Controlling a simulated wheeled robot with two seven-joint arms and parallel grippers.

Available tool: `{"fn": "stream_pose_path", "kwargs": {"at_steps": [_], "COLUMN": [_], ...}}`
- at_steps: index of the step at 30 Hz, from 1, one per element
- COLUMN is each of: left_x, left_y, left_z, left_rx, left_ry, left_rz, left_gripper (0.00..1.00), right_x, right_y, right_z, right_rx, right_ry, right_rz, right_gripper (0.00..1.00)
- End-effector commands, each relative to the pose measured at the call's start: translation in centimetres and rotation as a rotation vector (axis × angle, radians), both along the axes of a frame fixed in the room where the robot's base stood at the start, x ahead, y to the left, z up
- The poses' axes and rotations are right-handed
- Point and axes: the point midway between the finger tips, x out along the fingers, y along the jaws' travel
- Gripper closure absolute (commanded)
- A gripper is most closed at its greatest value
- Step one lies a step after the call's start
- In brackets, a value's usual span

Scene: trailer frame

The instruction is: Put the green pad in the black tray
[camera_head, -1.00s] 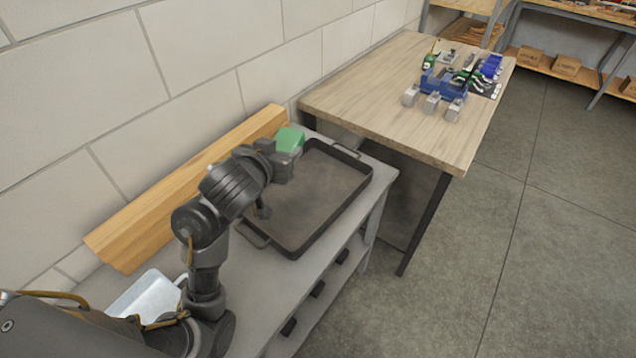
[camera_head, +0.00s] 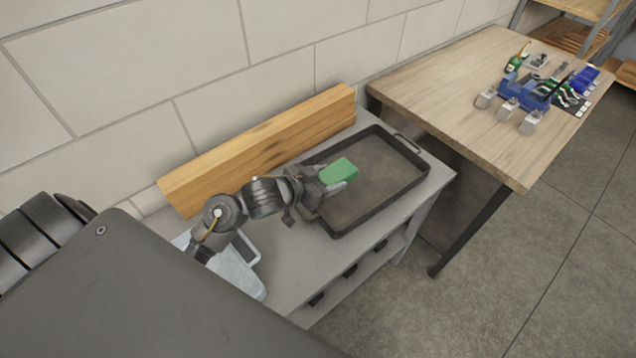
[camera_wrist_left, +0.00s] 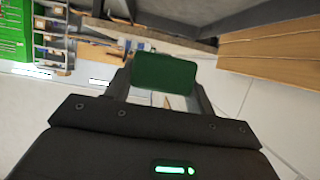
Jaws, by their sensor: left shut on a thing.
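The green pad (camera_head: 338,171) is held in my left gripper (camera_head: 333,184), which is shut on it. In the head view the pad is in front of the left part of the black tray (camera_head: 408,181), seemingly above it; the exact height is hard to tell. The tray lies on a grey bench, and its visible floor is empty. In the left wrist view the pad (camera_wrist_left: 164,73) shows dark green between the two fingers. My right gripper is not in view.
A long wooden beam (camera_head: 258,146) lies along the wall behind the tray. A pale metal container (camera_head: 236,270) is on the bench at the left. A wooden table (camera_head: 463,90) to the right carries a blue vise and small parts.

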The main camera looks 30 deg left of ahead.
Motion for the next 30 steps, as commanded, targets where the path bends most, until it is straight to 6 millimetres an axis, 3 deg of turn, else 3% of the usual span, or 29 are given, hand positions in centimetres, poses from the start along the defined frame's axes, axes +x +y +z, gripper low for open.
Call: {"fn": "stream_pose_path", "kwargs": {"at_steps": [3,9,16,24,30], "left_x": [0.6,1.2,1.3,1.4,1.4], "left_y": [1.7,3.5,3.9,4.3,4.3], "left_z": [-2.6,-4.8,-5.3,-8.4,-8.8], "left_rx": [-0.002,-0.001,-0.001,-0.003,0.000], "left_ry": [0.006,0.003,0.001,0.002,-0.001], "left_rz": [0.002,0.001,-0.001,0.002,0.000], "left_gripper": [0.69,0.69,0.69,0.69,0.69], "right_x": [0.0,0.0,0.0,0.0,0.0], "right_y": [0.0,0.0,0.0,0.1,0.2], "right_z": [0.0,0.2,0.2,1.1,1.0], "right_rx": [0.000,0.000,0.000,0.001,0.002], "right_ry": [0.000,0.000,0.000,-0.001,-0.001], "right_rz": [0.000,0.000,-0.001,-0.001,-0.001], "right_gripper": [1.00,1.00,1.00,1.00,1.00]}}
